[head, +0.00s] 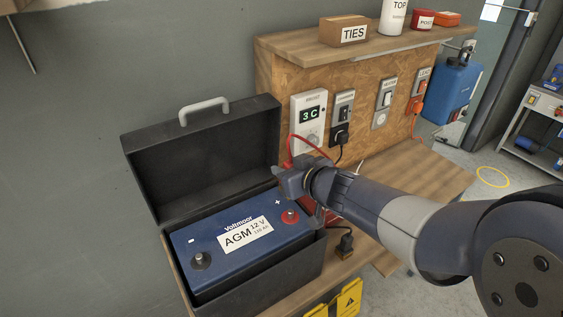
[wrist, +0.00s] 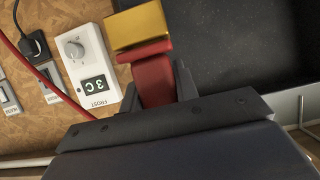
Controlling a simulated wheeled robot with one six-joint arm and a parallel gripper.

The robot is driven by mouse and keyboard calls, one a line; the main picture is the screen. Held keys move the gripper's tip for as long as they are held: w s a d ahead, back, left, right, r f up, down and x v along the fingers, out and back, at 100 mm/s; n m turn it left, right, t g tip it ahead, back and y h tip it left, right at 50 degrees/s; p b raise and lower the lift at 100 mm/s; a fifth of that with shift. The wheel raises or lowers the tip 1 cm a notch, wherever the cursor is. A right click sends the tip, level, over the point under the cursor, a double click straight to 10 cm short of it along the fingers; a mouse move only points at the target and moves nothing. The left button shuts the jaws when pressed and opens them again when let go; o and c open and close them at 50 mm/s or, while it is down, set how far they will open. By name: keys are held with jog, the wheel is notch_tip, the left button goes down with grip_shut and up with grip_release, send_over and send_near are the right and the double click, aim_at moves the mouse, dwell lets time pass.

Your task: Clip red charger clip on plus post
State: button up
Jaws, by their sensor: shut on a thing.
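The blue battery (head: 210,232) sits in an open black box (head: 235,302). Its plus post (head: 290,216), with a red base, is at the right end beside a "+" mark. The minus post (head: 201,260) is at the near left. My gripper (head: 288,181) is above and just behind the plus post, apart from it. In the wrist view my gripper (wrist: 156,88) is shut on the red charger clip (wrist: 153,76), whose brass-coloured jaw end (wrist: 140,26) points away from me. A red cable (head: 291,145) loops up beside the gripper. My gripper hides most of the clip in the head view.
The raised box lid (head: 205,160) stands behind the battery. A panel with a "3C" display (head: 311,114), sockets and switches is behind my arm. A black plug-like part (head: 345,243) lies right of the box. A yellow sign (head: 348,298) is at the front edge.

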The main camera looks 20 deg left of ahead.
jog(key=shift+d+r+p, duration=0.1)
jog(key=shift+p, duration=0.25)
jog(key=shift+f+b, duration=3.5)
jog(key=shift+f, duration=0.95)
jog(key=o, duration=1.1)
jog(key=p+v, duration=0.2)
jog(key=v, duration=0.9)
jog(key=shift+p, duration=0.3)
